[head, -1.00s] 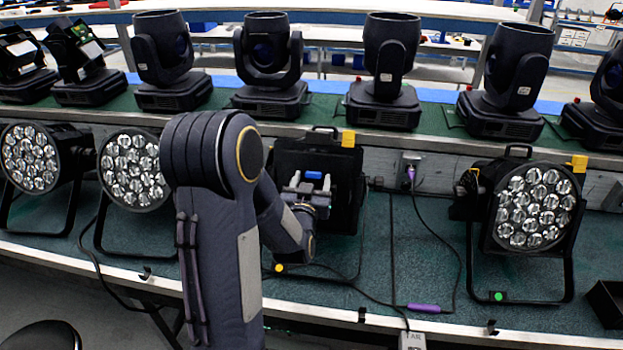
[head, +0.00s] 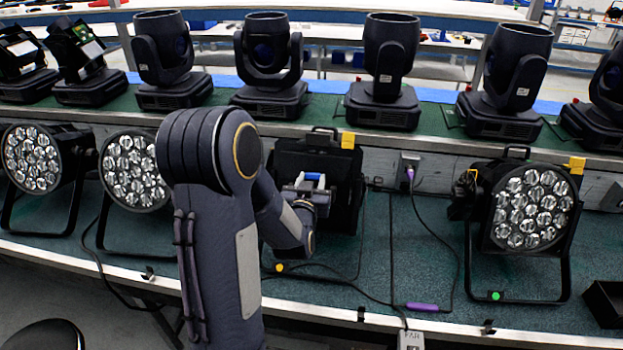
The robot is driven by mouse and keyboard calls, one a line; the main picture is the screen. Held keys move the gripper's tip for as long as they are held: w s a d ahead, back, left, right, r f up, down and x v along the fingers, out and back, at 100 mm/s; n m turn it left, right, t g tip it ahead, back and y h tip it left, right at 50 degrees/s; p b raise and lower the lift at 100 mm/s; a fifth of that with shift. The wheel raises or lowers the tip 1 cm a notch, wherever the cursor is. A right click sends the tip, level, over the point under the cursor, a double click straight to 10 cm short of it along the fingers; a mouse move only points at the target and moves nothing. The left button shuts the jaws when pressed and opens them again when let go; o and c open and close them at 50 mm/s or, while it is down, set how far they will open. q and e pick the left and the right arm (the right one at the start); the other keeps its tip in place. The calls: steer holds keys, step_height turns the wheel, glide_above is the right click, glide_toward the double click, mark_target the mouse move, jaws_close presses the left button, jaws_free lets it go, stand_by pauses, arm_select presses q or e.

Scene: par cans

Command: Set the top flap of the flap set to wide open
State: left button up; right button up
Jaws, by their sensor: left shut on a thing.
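The flap set is on the black par can in the middle of the lower shelf, the one with a yellow tag (head: 348,140). Its dark top flap (head: 318,157) faces me and covers the lamp front, so no lenses show there. My left gripper (head: 313,183) is in front of it, shut on the blue tab (head: 313,176) at the flap's lower part. The other flaps cannot be told apart against the dark housing. My right gripper is out of view.
Par cans with bare lenses stand at the left (head: 132,170) and right (head: 532,207). A row of moving heads (head: 390,70) stands on the shelf behind. A cable with a purple plug (head: 422,307) lies on the green shelf right of the flap set, where the surface is mostly clear.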

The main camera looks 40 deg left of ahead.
arm_select(q)
step_height(320, 180, up, 4)
steer(key=g+h+p, duration=0.2)
steer(key=g+p, duration=0.2)
steer(key=p, duration=0.5)
step_height(320, 180, up, 6)
steer(key=g+h+p, duration=0.2)
steer(key=g+h, duration=0.4)
steer(key=g, duration=0.5)
glide_above(311, 171)
steer(key=s+d, duration=0.1)
steer(key=shift+w+a+r+g+h, duration=0.2)
steer(key=shift+w+g+h, duration=0.35)
steer(key=shift+g, duration=0.3)
steer(key=shift+w+a+r+g+h, duration=0.15)
steer(key=shift+w+g+h, duration=0.2)
steer(key=shift+g+h, duration=0.4)
steer(key=o, duration=1)
steer(key=shift+w+r, duration=0.1)
steer(key=shift+d, duration=0.1)
